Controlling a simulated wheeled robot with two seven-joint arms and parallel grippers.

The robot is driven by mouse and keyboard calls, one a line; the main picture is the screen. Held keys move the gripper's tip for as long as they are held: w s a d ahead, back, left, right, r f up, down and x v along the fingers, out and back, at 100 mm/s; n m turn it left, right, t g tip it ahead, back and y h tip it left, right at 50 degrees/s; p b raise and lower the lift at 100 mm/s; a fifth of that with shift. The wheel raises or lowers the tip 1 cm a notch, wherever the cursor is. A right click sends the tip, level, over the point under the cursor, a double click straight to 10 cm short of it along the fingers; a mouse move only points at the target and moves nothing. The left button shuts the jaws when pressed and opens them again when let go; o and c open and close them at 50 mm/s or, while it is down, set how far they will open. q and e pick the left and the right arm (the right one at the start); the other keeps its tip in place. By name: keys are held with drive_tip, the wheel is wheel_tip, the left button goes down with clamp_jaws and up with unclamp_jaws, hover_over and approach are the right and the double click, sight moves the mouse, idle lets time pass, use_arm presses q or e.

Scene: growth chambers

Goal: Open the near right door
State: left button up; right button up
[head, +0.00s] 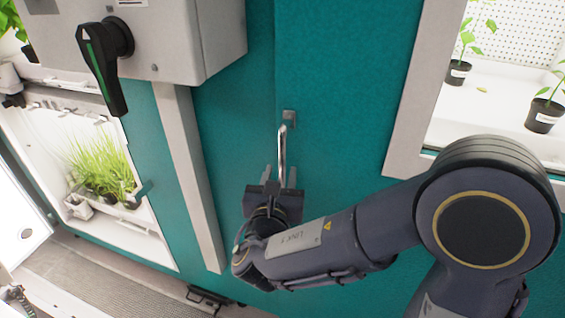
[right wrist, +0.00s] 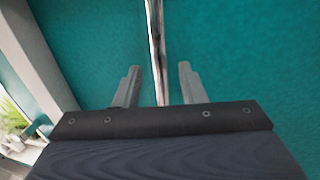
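The teal door (head: 345,75) fills the middle of the head view, with a pale-framed window at its right. It looks closed, flush with the teal panel to its left. Its handle (head: 282,150) is a vertical metal bar on a small bracket; the bar also shows in the right wrist view (right wrist: 156,45). My right gripper (head: 279,176) is at the lower part of the bar. In the right wrist view its two fingers (right wrist: 159,75) stand apart, one on each side of the bar, with gaps visible. The bar's lower end is hidden behind the gripper. My left gripper is not seen.
A grey control box (head: 185,40) with a black rotary lever (head: 100,65) juts out at upper left. A pale post (head: 190,170) stands left of the door. An open lit chamber with grassy plants (head: 100,165) is farther left. Potted seedlings (head: 545,115) show through the window.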

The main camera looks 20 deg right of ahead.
sight(282, 169)
drive_tip(key=shift+p+x, duration=0.3)
drive_tip(key=shift+x, duration=1.6)
clamp_jaws()
